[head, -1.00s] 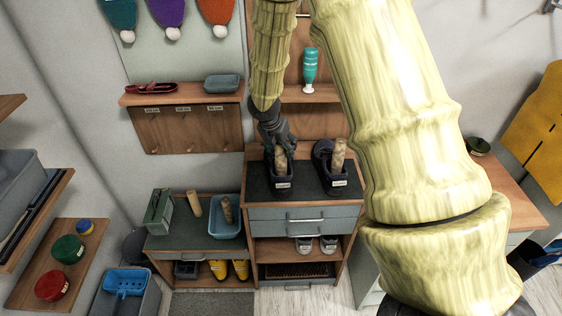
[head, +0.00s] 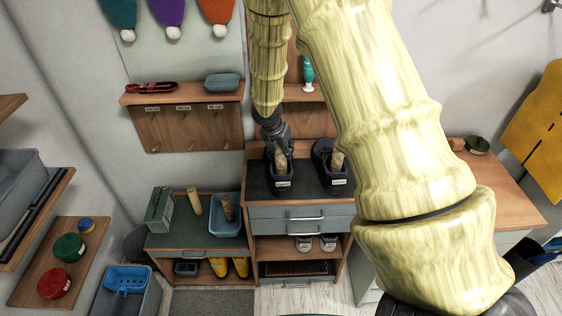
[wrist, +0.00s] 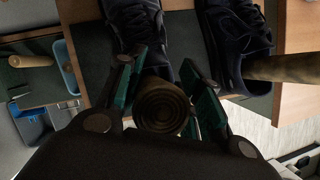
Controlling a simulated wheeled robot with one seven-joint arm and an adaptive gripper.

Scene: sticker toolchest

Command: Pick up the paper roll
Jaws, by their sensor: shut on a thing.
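A tan paper roll (head: 281,160) stands slightly tilted in the opening of a dark shoe (head: 281,184) on the dark top of the middle cabinet. My gripper (head: 279,141) comes down from above and is shut on the roll's upper end. In the wrist view the roll's round, ringed end (wrist: 160,106) sits between the dark green-sided fingers, with the shoe (wrist: 135,30) just beyond. The roll's lower part is hidden inside the shoe. A second roll (head: 337,161) stands in the neighbouring shoe (head: 333,184) to the right.
On the lower left cabinet are another tan roll (head: 194,202), a blue basket (head: 226,228) holding a darker roll, and a green box (head: 159,211). A wooden shelf (head: 183,95) hangs behind. My arm covers much of the right side.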

